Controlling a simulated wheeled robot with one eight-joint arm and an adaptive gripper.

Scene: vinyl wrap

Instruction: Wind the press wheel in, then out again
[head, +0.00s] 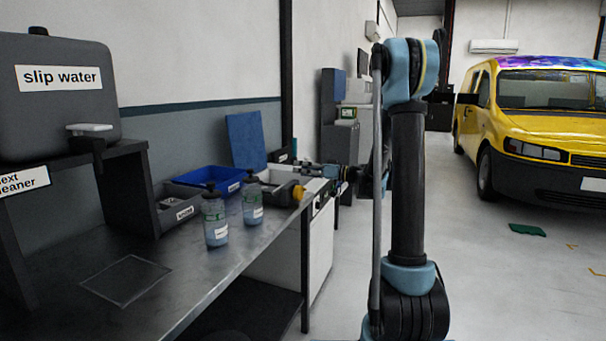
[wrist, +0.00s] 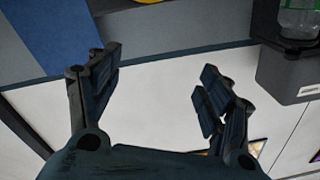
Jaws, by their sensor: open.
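I cannot make out a press wheel for certain in either view. In the head view my gripper (head: 305,169) is small and far off, beyond the end of the metal bench, reaching left over a white unit (head: 321,236). In the wrist view my gripper (wrist: 160,72) has its two dark fingers spread wide, with nothing between them. Behind the fingers are a pale panelled surface (wrist: 165,100) and a dark edge strip. A yellow-orange rounded thing (head: 297,191) lies by the bench end, below my gripper.
Two spray bottles (head: 215,219) (head: 253,203) stand on the bench (head: 200,275). A blue bin (head: 205,176), a grey bin (head: 181,212) and a slip water tank (head: 57,115) are behind and left. A yellow van (head: 545,125) stands right; the floor between is mostly clear.

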